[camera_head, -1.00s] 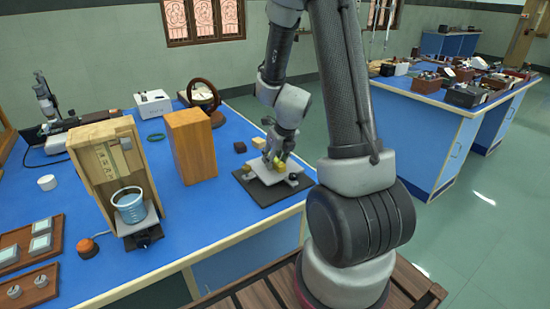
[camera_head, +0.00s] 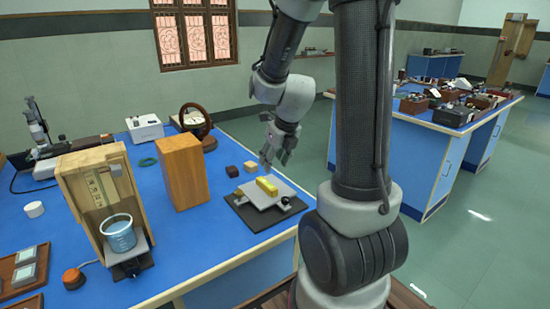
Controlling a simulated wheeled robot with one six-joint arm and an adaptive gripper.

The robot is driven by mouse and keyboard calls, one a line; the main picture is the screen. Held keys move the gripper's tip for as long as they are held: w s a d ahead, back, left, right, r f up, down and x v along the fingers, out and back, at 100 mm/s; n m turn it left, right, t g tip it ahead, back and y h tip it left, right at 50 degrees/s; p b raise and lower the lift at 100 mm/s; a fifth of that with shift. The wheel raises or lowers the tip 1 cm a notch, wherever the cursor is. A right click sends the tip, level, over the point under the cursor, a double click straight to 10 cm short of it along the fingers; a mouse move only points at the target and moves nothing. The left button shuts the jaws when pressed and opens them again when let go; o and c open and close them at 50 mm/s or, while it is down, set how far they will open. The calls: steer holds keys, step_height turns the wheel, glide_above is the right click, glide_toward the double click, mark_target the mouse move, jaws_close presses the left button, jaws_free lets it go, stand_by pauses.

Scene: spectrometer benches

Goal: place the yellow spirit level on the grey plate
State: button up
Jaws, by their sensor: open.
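The yellow spirit level (camera_head: 267,186) is a small bright bar. It lies on the grey plate (camera_head: 259,199), near the plate's far side. The plate sits on a dark base (camera_head: 268,222) with dark knobs at its sides, on the blue bench. My gripper (camera_head: 269,165) is above and just behind the level, pointing down. It is open, with a small gap between it and the level, and it holds nothing.
A brown wooden block (camera_head: 182,172) stands left of the plate. A dark cube (camera_head: 232,171) and a pale cube (camera_head: 250,166) lie behind it. A second bench (camera_head: 426,138) is at the right.

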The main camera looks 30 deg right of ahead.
steer(key=s+a+r+n, duration=0.2)
steer(key=s+r+n, duration=0.5)
steer(key=n, duration=1)
steer(key=s+a+r+n, duration=0.3)
steer(key=s+r+n, duration=0.4)
steer(key=s+n, duration=0.5)
steer(key=n, duration=0.6)
steer(key=shift+s+n, duration=0.3)
